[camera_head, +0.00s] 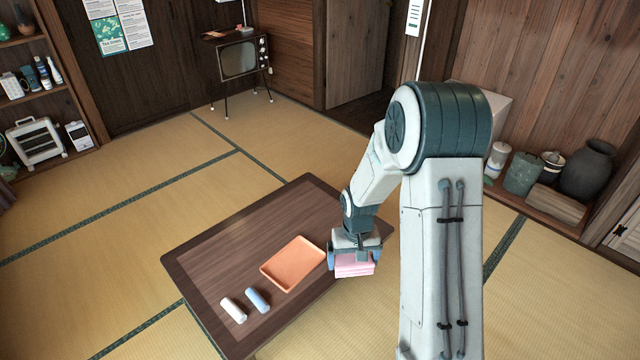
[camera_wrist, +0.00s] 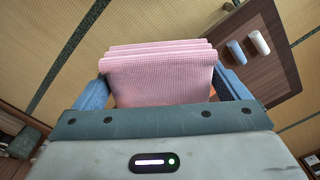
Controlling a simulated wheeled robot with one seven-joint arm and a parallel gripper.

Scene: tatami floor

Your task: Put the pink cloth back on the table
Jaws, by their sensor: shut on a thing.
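The folded pink cloth (camera_head: 354,265) is held between the fingers of my gripper (camera_head: 352,258), which is shut on it. In the head view the cloth is by the right edge of the low dark wooden table (camera_head: 215,268); I cannot tell its exact height over the table. In the wrist view the pink cloth (camera_wrist: 158,75) fills the space between the blue fingers of my gripper (camera_wrist: 162,90), and the table (camera_wrist: 262,72) shows to the right behind it.
On the table are an orange tray (camera_head: 293,263), a white rolled cloth (camera_head: 233,310) and a blue rolled cloth (camera_head: 257,300). The table's far and left parts are bare. A TV (camera_head: 240,58), a shelf (camera_head: 35,85) and pots (camera_head: 588,168) stand by the walls.

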